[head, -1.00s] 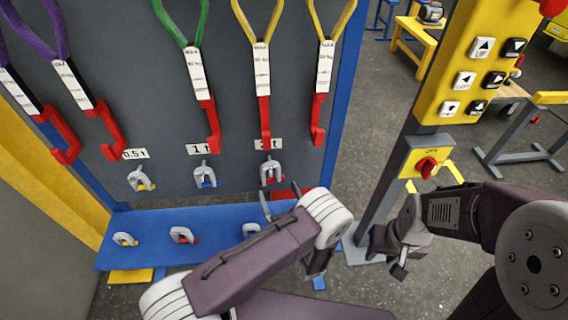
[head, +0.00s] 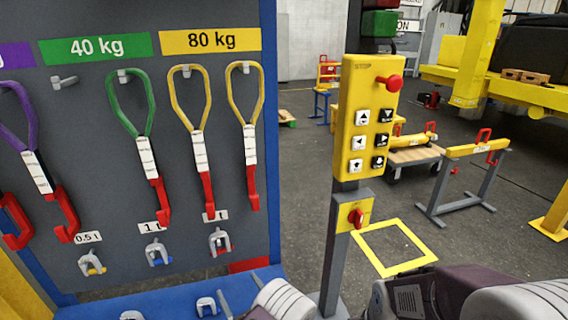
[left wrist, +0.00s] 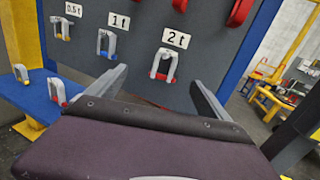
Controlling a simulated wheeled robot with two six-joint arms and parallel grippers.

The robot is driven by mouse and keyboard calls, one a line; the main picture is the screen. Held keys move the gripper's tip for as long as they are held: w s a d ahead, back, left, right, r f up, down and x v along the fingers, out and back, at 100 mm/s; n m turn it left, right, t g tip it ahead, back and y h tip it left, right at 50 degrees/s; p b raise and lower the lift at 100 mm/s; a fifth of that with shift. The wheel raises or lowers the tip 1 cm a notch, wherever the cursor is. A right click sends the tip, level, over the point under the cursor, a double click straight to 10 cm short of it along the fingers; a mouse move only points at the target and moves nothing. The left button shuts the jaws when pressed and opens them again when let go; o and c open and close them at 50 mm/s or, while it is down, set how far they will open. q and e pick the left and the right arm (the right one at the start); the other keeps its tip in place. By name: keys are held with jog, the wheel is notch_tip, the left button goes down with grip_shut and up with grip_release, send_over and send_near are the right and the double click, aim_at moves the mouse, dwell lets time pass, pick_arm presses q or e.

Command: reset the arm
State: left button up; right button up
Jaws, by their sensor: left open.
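My left gripper (head: 240,287) is at the bottom edge of the head view, in front of the board's lower right part. In the left wrist view (left wrist: 158,77) its two fingers are spread, with nothing between them. The grey shackle under the "2 t" label (left wrist: 163,67) hangs on the board beyond the fingers; it also shows in the head view (head: 220,241). Part of my right arm is at the lower right of the head view, but its gripper is out of the picture.
A dark board (head: 105,190) holds coloured slings with red hooks. A blue shelf (left wrist: 39,99) with shackles juts out below it. A yellow button box (head: 366,115) stands on a grey post right of the board. Open floor and a yellow-topped stand (head: 478,149) lie beyond.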

pick_arm(q)
jog(key=w+a+r+n+g+y+p, duration=0.1)
jog(key=w+a+r+n+g+y, duration=0.25)
jog(key=a+r+n, duration=0.45)
jog(key=s+a+r+n+g+y+p, duration=0.2)
jog(key=s+a+r+n+g, duration=0.5)
jog(key=s+a+r+g, duration=0.45)
jog(key=s+f+n+g+h+p, duration=0.2)
jog(key=s+f+n+g+h, duration=0.15)
jog(key=s+n+h, duration=0.7)
jog(key=d+f+n+t+h, duration=0.1)
jog(key=d+f+t+h, duration=0.1)
jog(key=d, duration=0.5)
jog(key=d+f+n+t+h, duration=0.2)
jog(key=d+f+h, duration=0.1)
jog(key=d, duration=0.4)
jog(key=shift+f, duration=0.5)
pick_arm(e)
jog(key=r, duration=0.3)
jog(key=w+r, duration=0.1)
jog(key=shift+a+r, duration=0.3)
